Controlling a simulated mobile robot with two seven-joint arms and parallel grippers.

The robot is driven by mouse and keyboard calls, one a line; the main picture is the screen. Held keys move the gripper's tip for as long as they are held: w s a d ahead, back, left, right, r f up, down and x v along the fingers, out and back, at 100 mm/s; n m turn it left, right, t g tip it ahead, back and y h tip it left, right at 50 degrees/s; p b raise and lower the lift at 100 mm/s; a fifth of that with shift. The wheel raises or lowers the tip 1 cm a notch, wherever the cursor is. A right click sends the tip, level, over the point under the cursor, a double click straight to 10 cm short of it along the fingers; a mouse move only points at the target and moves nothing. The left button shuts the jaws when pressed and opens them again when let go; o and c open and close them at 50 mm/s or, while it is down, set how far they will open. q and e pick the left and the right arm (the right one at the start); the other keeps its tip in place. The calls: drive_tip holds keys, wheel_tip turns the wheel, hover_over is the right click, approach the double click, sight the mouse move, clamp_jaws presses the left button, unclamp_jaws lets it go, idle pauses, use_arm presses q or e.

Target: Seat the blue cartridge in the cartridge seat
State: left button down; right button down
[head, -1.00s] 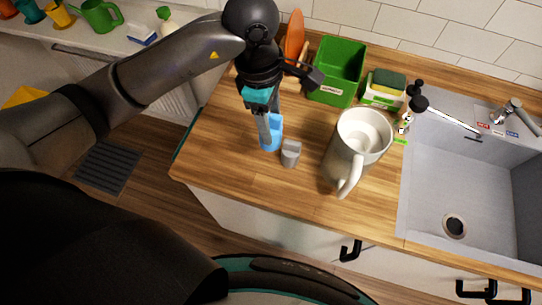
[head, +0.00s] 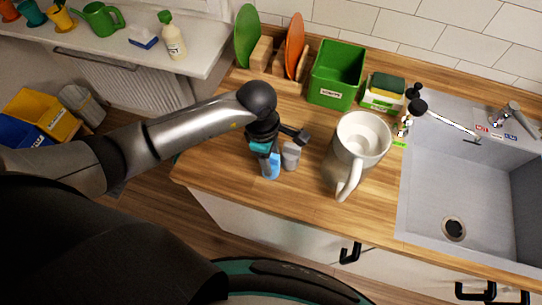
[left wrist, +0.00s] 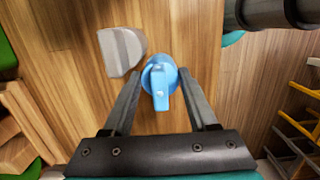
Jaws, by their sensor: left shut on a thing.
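The blue cartridge (head: 271,167) is at the front left of the wooden counter, partly covered by my left gripper (head: 266,163). In the left wrist view, the cartridge (left wrist: 160,88) shows a round blue part and a raised tab. My left gripper (left wrist: 163,74) is shut on it, with one finger on each side. A light grey block (head: 291,155) stands just right of the cartridge in the head view and also shows in the left wrist view (left wrist: 122,50). I cannot tell whether it is the cartridge seat, or whether the cartridge touches the counter.
A large white mug (head: 360,143) stands right of the grey block. Behind are a green bin (head: 337,74), a sponge holder (head: 384,91) and a plate rack with green and orange plates (head: 294,47). The sink (head: 470,170) is at right. The counter's front edge is close to the cartridge.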

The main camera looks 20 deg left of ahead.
use_arm(q)
drive_tip(key=shift+c, duration=0.9)
unclamp_jaws()
drive_tip(key=shift+f, duration=0.15)
